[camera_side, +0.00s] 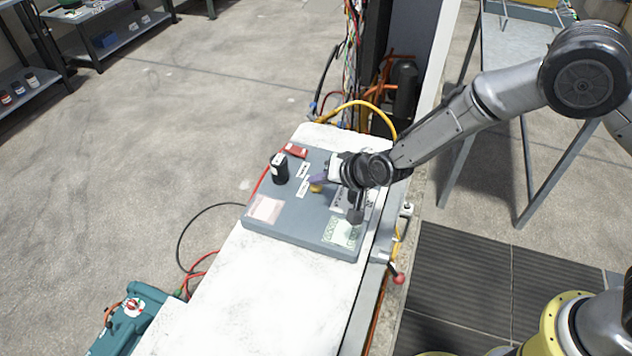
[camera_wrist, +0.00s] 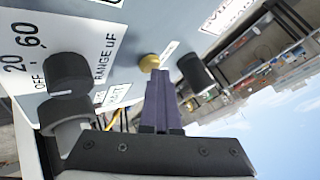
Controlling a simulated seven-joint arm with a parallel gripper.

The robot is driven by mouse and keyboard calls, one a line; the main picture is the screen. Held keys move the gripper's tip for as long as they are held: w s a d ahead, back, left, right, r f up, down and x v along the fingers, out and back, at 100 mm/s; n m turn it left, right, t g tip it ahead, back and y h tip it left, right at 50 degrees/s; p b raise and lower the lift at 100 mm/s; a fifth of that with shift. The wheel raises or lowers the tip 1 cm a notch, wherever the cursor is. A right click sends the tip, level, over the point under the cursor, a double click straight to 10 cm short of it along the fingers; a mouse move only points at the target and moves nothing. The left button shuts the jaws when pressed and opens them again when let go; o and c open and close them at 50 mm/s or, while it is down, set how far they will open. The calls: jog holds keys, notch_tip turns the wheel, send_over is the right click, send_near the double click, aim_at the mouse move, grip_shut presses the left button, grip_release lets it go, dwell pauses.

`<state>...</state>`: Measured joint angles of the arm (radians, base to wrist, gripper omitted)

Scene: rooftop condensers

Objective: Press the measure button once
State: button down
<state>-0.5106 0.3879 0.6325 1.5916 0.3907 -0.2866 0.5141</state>
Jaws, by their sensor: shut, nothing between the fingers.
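A grey instrument box (camera_side: 290,222) lies on a white bench top, with a yellow button (camera_side: 316,188) on its face. The button also shows in the wrist view (camera_wrist: 149,62), beside a small white label too small to read. My gripper (camera_side: 318,181) is shut and empty, its purple fingers pointing at the button. In the wrist view the fingertips (camera_wrist: 161,76) appear just beside the button's lower edge; I cannot tell whether they touch it. A black range knob (camera_wrist: 68,72) marked OFF, 20 and 60 stands to the left there.
A black cylindrical part (camera_side: 280,168) stands on the box, left of my gripper; it also shows in the wrist view (camera_wrist: 194,70). A small red part (camera_side: 296,150) sits near the far edge. A yellow hose (camera_side: 362,102) arches behind. The near bench top (camera_side: 270,290) is clear.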

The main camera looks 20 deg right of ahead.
aim_at(320, 188)
jog(key=shift+s+r, duration=0.1)
jog(key=shift+r, duration=0.85)
jog(key=shift+r, duration=0.1)
jog(key=shift+r, duration=2.4)
